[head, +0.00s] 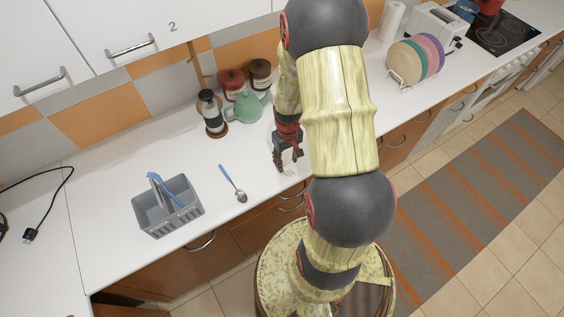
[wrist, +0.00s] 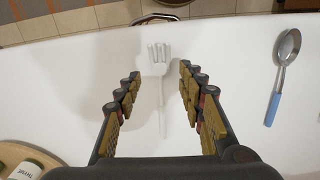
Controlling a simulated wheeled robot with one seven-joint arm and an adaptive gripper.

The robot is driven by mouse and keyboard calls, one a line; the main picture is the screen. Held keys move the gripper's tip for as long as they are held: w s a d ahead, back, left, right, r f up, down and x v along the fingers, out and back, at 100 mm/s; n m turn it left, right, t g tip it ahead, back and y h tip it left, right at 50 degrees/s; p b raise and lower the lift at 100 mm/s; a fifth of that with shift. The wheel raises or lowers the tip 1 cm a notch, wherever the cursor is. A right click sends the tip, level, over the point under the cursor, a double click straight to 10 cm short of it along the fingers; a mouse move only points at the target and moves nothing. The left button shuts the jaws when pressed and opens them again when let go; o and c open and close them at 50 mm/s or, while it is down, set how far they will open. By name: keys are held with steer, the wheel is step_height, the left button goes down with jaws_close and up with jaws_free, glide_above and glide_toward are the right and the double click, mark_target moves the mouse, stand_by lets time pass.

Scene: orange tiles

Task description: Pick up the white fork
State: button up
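The white fork (wrist: 161,92) lies on the white counter, its tines toward the counter's front edge in the wrist view. In the head view only a little of the fork (head: 289,169) shows beside my gripper. My gripper (head: 287,162) points down over the counter at the fork. In the wrist view my gripper (wrist: 160,85) is open, with one finger on each side of the fork's handle and clear gaps to both. The lower end of the handle fades toward the gripper's body. I cannot tell the exact height above the counter.
A blue-handled spoon (head: 233,184) lies beside the fork; it also shows in the wrist view (wrist: 281,75). A grey cutlery basket (head: 168,206) stands further left. A green teapot (head: 246,107), a coffee press (head: 212,113) and jars stand behind. A plate rack (head: 413,75) is at right.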

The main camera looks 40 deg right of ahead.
mark_target(287, 168)
steer(key=shift+f, duration=1.55)
steer(key=shift+c, duration=1.1)
steer(key=c, duration=0.8)
